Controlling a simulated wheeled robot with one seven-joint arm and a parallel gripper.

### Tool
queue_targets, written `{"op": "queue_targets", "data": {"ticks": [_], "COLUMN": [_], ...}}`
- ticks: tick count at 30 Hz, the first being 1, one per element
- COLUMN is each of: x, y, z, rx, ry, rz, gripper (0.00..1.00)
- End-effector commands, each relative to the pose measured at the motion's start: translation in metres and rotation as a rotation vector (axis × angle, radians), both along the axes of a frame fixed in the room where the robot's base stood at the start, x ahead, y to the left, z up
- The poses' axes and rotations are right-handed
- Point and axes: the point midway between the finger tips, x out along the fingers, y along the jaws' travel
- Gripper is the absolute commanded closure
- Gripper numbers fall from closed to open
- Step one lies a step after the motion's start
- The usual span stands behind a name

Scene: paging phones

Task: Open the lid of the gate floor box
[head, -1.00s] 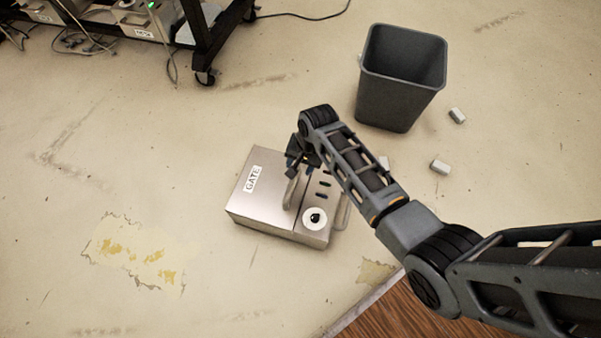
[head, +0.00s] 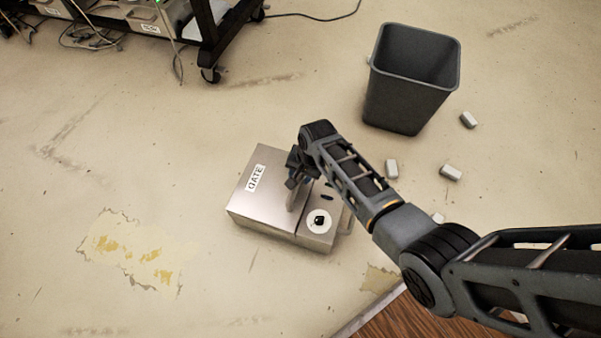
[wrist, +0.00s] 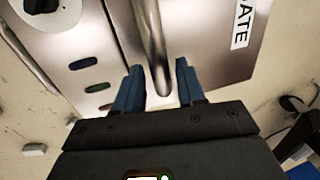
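The gate floor box (head: 262,226) is a metal box on the floor near the middle of the head view, with a white "GATE" label on its lid (head: 268,204). The lid looks shut. A bar handle (wrist: 150,40) stands on the lid near its edge beside the panel with a round black-and-white knob (head: 319,220) and coloured slots. My gripper (wrist: 160,78) is open, its two blue fingertips either side of the handle's end, with a gap showing on both sides. In the head view my gripper (head: 294,183) is over the handle and partly hides it.
A grey bin (head: 410,85) stands behind and right of the box. Several small pale blocks (head: 451,172) lie near it. A black wheeled rack (head: 215,40) with cables is at the back left. The floor left of the box is clear.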

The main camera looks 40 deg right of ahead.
Motion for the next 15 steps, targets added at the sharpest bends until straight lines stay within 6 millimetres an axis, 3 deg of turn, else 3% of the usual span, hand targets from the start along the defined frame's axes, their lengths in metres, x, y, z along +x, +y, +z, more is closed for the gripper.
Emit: {"op": "queue_targets", "data": {"ticks": [12, 15], "x": [-0.0002, -0.0002], "y": [0.0, 0.0], "z": [0.0, 0.0], "rx": [0.0, 0.0], "ry": [0.0, 0.0], "rz": [0.0, 0.0], "gripper": [1.0, 1.0]}}
